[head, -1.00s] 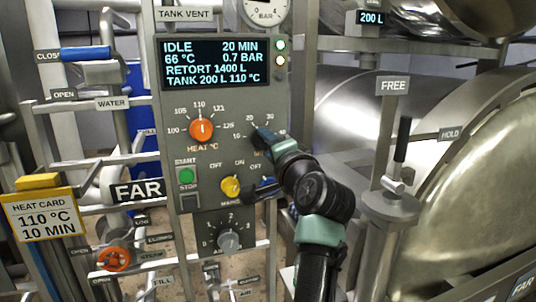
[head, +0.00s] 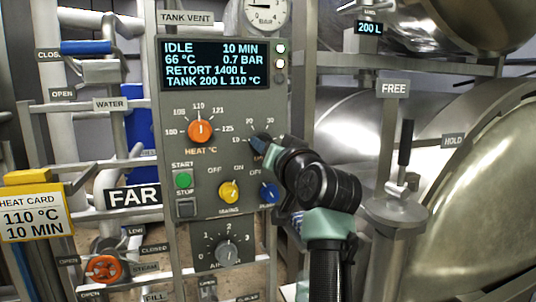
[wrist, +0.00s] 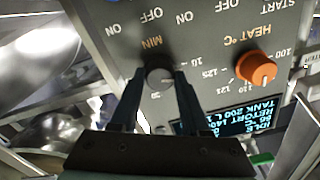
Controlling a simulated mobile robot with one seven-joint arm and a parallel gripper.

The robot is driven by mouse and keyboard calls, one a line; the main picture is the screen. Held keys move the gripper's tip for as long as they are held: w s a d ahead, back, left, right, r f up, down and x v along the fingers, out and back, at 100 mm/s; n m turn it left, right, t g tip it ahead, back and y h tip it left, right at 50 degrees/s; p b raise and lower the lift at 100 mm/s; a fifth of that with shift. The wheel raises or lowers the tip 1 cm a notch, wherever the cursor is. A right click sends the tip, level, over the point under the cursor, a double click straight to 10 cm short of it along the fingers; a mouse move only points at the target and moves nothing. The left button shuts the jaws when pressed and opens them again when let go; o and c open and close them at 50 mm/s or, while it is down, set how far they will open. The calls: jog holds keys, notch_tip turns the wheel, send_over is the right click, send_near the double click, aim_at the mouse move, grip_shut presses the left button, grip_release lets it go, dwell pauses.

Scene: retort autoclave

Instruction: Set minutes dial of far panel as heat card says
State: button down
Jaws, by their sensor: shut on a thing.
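The far panel (head: 225,125) carries a screen (head: 222,64) that reads IDLE, 10 MIN, 66 °C, 0.7 BAR, RETORT 1400 L, TANK 200 L 110 °C. My gripper (head: 262,142) is at the minutes dial, right of the orange heat dial (head: 201,131). In the wrist view the dark minutes dial (wrist: 158,74) sits between the fingertips, and my gripper (wrist: 160,82) is shut on it. In the head view my gripper mostly hides this dial. The heat card (head: 32,214) at the left reads 110 °C, 10 MIN.
Below the dials are a green start button (head: 183,180), a yellow mains knob (head: 229,191) and a blue knob (head: 268,192). A grey air dial (head: 228,252) is lower. A lever post marked FREE (head: 394,88) stands right of my arm, beside a large metal vessel (head: 480,200).

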jog(key=shift+f+n, duration=0.15)
jog(key=shift+n, duration=0.55)
jog(key=shift+n+b, duration=0.3)
jog(key=shift+c, duration=1.9)
grip_release()
jog(key=shift+s, duration=0.1)
jog(key=b+v, duration=0.3)
jog(key=v, duration=0.9)
jog(key=shift+s, duration=0.4)
jog(key=shift+d, duration=0.1)
